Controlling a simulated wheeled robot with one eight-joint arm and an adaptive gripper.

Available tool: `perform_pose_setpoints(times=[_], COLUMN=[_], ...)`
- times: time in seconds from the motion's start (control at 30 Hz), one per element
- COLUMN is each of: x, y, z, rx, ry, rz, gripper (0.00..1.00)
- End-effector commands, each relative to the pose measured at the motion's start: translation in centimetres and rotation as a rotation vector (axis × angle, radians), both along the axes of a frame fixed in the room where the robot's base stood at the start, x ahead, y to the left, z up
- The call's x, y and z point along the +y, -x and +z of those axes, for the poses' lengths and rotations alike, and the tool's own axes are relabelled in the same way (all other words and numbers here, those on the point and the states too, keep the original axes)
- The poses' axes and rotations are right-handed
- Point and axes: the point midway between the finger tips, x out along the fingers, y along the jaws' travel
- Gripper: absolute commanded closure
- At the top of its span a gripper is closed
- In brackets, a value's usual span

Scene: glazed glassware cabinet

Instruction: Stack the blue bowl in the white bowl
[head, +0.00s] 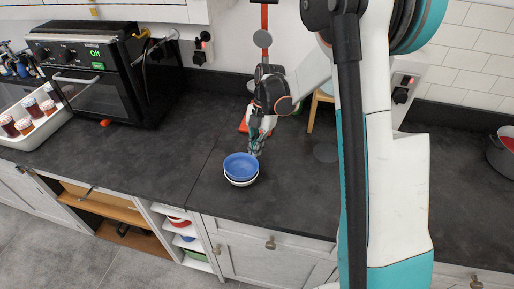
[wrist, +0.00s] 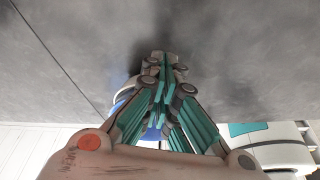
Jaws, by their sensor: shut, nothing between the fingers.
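The blue bowl (head: 241,164) sits upright in the white bowl (head: 240,182) on the dark worktop in the head view, and only part of the white bowl shows beneath it. My gripper (head: 255,151) is just behind and to the right of the bowls. I cannot tell whether it touches their rims. In the wrist view my gripper (wrist: 165,62) is shut with nothing between its fingers. Slivers of the white bowl (wrist: 123,94) and the blue bowl (wrist: 153,134) show behind the fingers there, mostly hidden.
A black oven (head: 100,75) stands on the worktop at the left, beside a white tray (head: 38,130) with several jars. A metal pot (head: 501,155) stands at the far right. An open cupboard shelf (head: 178,222) holds dishes below. The worktop left of the bowls is clear.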

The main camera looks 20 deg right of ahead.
Motion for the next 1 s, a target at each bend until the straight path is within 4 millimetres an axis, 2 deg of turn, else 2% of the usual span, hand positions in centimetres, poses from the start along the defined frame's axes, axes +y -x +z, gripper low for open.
perform_pose_setpoints(times=[0.17,0.27,0.7,0.83,1.0], x=[-0.1,-0.3,-2.3,-2.7,-2.9], y=[-0.1,-0.2,-1.6,-1.9,-2.1], z=[0.3,1.1,9.0,10.5,11.4], rx=[0.000,0.000,0.001,0.001,0.001], ry=[0.000,0.000,-0.001,-0.001,-0.001], rz=[0.000,0.000,-0.001,-0.001,0.000], gripper=[1.00,1.00,1.00,1.00,1.00])
